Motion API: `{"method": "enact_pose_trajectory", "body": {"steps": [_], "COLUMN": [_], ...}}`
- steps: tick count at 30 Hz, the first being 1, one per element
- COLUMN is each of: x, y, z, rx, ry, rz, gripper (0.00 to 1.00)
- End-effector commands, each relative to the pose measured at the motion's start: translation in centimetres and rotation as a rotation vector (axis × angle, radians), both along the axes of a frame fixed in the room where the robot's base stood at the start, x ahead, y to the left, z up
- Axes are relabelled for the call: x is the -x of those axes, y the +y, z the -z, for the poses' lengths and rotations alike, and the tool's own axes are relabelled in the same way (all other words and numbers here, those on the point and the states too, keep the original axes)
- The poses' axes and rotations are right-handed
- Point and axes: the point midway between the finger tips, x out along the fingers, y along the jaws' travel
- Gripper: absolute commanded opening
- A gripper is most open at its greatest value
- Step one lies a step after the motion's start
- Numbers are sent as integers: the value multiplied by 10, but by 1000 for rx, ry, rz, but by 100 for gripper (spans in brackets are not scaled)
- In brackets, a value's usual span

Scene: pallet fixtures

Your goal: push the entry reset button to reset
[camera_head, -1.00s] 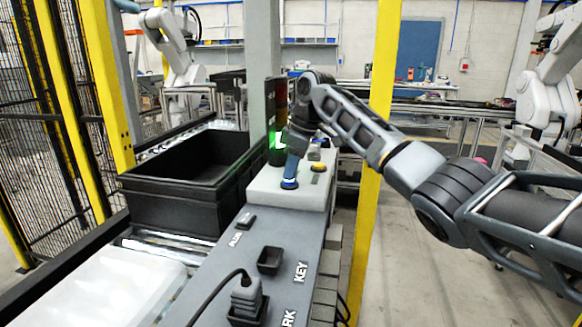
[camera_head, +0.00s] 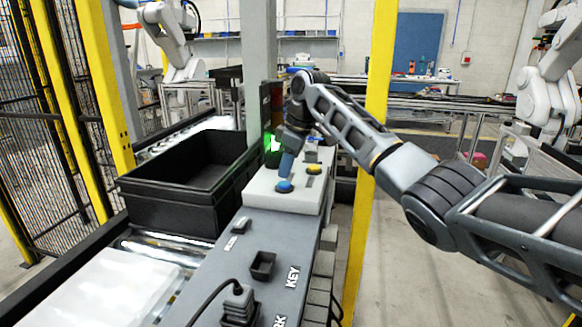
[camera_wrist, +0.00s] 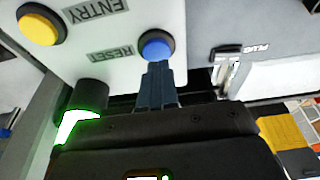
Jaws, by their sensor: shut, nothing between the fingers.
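The reset button is a blue dome (camera_wrist: 157,47) in a dark ring on a white control box, with the word RESET beside it in the wrist view. In the head view the blue button (camera_head: 284,186) is on the box's near left part. My gripper (camera_wrist: 156,68) is shut and empty, its fingertips right at the lower edge of the blue button; I cannot tell whether they touch it. In the head view my gripper (camera_head: 284,177) points down just above the button. A yellow button (camera_wrist: 41,28) is near the word ENTRY.
The white box (camera_head: 268,200) stands on a grey panel (camera_head: 245,262) with a plug and key sockets. A black tote (camera_head: 165,215) sits on the conveyor to the left. A green light (camera_wrist: 75,125) glows beside my gripper. A yellow post (camera_head: 364,230) stands to the right.

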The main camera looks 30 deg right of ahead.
Motion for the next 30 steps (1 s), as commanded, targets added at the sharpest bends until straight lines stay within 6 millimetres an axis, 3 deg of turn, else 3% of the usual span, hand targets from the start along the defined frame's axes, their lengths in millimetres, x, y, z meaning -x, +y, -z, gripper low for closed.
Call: {"method": "enact_pose_trajectory", "body": {"steps": [1,15,21,30], "x": [-2,14,17,18], "y": [4,-13,-16,-16], "z": [-16,-94,-108,-110], "rx": [0,0,0,0], "ry": [-4,-12,-11,-11], "rz": [-2,-1,-2,-1], "gripper": [0,0,0,0]}}
